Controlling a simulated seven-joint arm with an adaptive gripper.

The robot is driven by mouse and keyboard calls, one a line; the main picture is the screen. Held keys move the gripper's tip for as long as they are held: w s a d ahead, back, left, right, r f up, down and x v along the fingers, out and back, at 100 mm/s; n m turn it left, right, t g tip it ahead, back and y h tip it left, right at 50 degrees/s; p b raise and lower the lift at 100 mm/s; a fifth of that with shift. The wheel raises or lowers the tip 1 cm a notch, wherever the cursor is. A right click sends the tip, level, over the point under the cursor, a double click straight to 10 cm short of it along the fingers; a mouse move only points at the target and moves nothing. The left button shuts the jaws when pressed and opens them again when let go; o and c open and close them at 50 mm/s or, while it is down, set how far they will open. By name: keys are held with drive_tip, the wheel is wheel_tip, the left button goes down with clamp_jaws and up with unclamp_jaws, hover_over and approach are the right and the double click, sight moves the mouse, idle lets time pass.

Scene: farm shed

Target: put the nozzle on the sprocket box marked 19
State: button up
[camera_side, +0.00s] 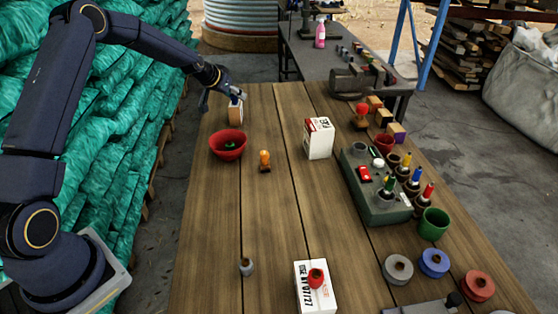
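My gripper (222,101) is at the far left end of the wooden table. Its fingers look spread apart, with one close to a tan, round-edged item (236,113) that has a blue and white piece at its top. I cannot tell whether they touch. No marking 19 is readable. One white box (319,139) stands upright at mid-table with partly legible print. Another white box (306,273) lies at the front with a red-topped piece (316,278) on it. A small grey piece (246,266) and an orange-topped piece (265,160) stand alone. I cannot tell which piece is the nozzle.
A red bowl (228,154) with something green inside stands just in front of my gripper. A grey-green caddy (377,212) with several small items, a green cup (433,224) and several round discs (434,262) fill the right side.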

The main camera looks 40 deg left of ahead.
drive_tip(key=shift+r, duration=0.25)
drive_tip(key=v, duration=1.2)
drive_tip(key=s+d+r+m+g, duration=0.2)
drive_tip(key=s+d+r, duration=0.4)
drive_tip(key=s+d, duration=0.95)
drive_tip(key=s, duration=0.6)
drive_tip(key=s+d+g+h, duration=0.1)
drive_tip(key=s+d, duration=0.4)
drive_tip(key=s, duration=0.6)
drive_tip(key=shift+s+r, duration=0.4)
drive_tip(key=shift+r, duration=0.05)
